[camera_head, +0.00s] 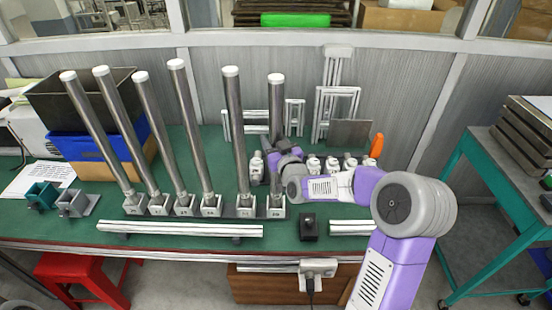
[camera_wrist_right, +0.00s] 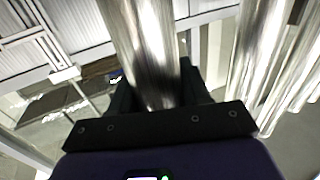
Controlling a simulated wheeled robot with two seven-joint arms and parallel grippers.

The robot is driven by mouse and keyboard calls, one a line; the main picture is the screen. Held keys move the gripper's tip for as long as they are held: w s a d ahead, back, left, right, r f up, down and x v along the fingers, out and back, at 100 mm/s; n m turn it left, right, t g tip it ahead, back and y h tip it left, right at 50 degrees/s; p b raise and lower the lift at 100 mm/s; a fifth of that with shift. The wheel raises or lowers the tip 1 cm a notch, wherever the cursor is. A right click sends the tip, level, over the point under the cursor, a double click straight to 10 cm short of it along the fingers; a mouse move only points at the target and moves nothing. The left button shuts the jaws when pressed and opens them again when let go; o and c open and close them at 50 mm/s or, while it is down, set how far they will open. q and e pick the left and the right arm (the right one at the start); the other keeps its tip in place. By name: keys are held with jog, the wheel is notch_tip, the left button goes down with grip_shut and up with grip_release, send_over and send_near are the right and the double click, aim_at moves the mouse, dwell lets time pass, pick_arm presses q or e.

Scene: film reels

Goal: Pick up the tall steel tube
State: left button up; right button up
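Several tall steel tubes with white caps stand in a row in numbered sockets on a dark rail (camera_head: 243,212); most lean left in the head view. The rightmost tube (camera_head: 276,105) stands nearly upright in its socket. My right gripper (camera_head: 270,152) is at its lower half, coming from the right. In the right wrist view, one tube (camera_wrist_right: 145,35) runs between the two dark fingers (camera_wrist_right: 158,92), with little or no gap beside it. Whether the fingers press on it is unclear. More tubes (camera_wrist_right: 258,50) show at the right. My left gripper is out of view.
The tube (camera_head: 232,120) left of my gripper stands close by. Small white fittings (camera_head: 313,164) and an orange item (camera_head: 376,145) stand behind my right forearm. A small black box (camera_head: 309,228) and a white profile bar (camera_head: 180,228) lie in front. A blue bin (camera_head: 85,146) is at left.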

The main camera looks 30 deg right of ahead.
grip_shut()
jog(key=shift+r, duration=0.15)
